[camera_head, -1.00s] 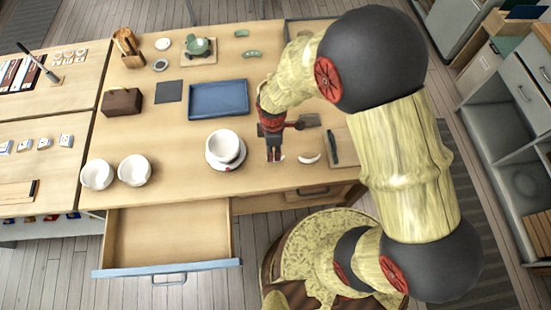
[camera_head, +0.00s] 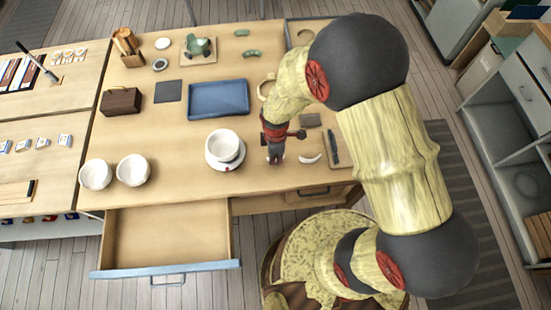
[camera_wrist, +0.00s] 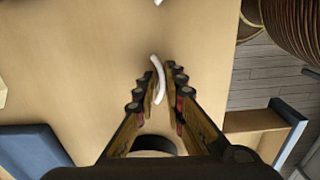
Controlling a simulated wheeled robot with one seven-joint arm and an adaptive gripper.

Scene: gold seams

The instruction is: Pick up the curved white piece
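A thin curved white piece (camera_wrist: 158,80) lies on the wooden table between the fingertips of my gripper (camera_wrist: 164,80) in the wrist view, close to the left finger. The fingers are apart, with a gap beside the piece. In the head view my gripper (camera_head: 275,158) points down near the table's front edge, just right of the white bowl, and hides that piece. A second curved white piece (camera_head: 310,159) lies to its right; its end also shows at the top of the wrist view (camera_wrist: 159,2).
A white bowl (camera_head: 225,145) on a saucer (camera_head: 213,162) stands close left of my gripper. A blue tray (camera_head: 218,99) lies behind it. A small board with a dark tool (camera_head: 333,148) lies to the right. An open drawer (camera_head: 168,236) juts out at front left.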

